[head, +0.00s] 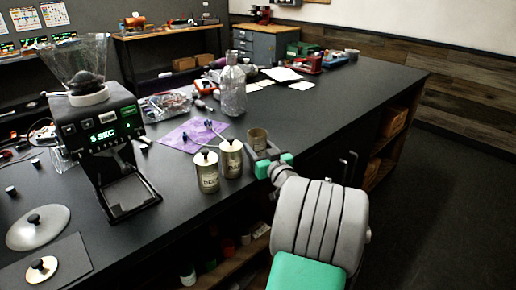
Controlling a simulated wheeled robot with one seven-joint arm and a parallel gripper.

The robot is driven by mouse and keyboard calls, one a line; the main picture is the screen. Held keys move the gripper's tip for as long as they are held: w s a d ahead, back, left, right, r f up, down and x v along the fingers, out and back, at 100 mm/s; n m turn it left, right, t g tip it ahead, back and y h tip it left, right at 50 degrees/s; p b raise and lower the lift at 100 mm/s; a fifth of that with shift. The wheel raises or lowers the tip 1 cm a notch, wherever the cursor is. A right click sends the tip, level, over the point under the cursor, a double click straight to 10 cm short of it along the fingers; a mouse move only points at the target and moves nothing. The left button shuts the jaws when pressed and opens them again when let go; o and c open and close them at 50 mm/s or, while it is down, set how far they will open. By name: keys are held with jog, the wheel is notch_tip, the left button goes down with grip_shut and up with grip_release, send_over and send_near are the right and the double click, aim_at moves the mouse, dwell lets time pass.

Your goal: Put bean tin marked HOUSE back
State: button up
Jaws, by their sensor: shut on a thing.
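My gripper (262,156) is over the near edge of the dark workbench, shut on a lidless bean tin (257,137). The tin looks upright, and its lower part is hidden behind the gripper. I cannot read its marking, nor tell whether it touches the bench. Just left of it stand two lidded metal tins with dark knobs. The nearer tin (207,174) has a label that seems to read DECAF. The label of the other tin (231,160) is too small to read for sure.
A grinder (100,130) with a lit display stands on the left of the workbench (350,90). A small knobbed lid (41,269) and larger lid (38,228) lie front left.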

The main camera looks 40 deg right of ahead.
jog(key=shift+f+b, duration=0.2)
jog(key=shift+b, duration=0.1)
jog(key=o, duration=1.6)
jog(key=shift+r, duration=0.1)
jog(key=shift+c, duration=0.2)
jog(key=shift+r+p, duration=0.25)
jog(key=shift+p, duration=0.2)
jog(key=b+v, duration=0.2)
jog(key=v, duration=1)
jog(key=shift+f, duration=0.15)
